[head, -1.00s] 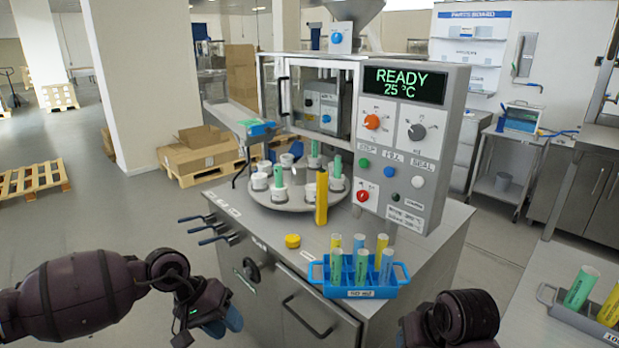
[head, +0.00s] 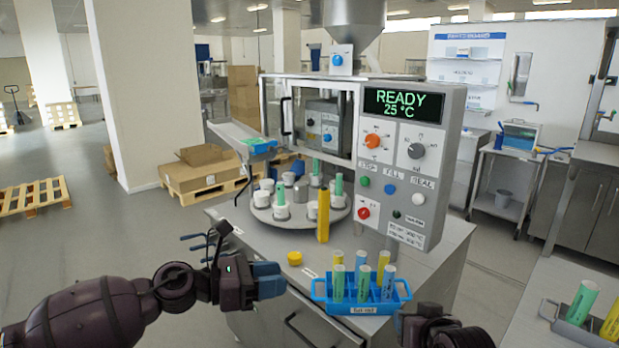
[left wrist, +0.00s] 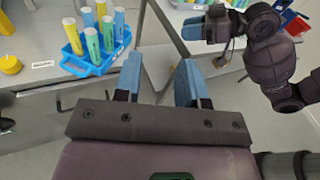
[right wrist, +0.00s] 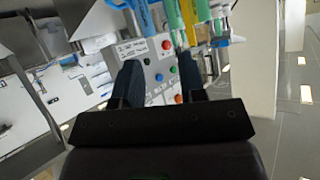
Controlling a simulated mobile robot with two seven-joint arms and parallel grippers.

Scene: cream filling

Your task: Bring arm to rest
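My left gripper (head: 270,280) is raised in front of the machine's cabinet, left of the blue tube rack (head: 362,307). In the left wrist view its two blue fingers (left wrist: 157,82) stand apart with nothing between them. My right arm shows at the lower right of the head view, its fingertips hidden there. In the right wrist view the right gripper's fingers (right wrist: 160,82) stand apart and hold nothing. The right gripper (left wrist: 207,27) also shows in the left wrist view, to the right of the rack.
The filling machine's panel (head: 412,165) reads READY 25 °C. A turntable (head: 290,220) with white cups and green tubes stands at its left. A yellow cylinder (head: 324,215) stands before it, a yellow cap (head: 295,258) nearby. A grey rack (head: 575,333) stands at right.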

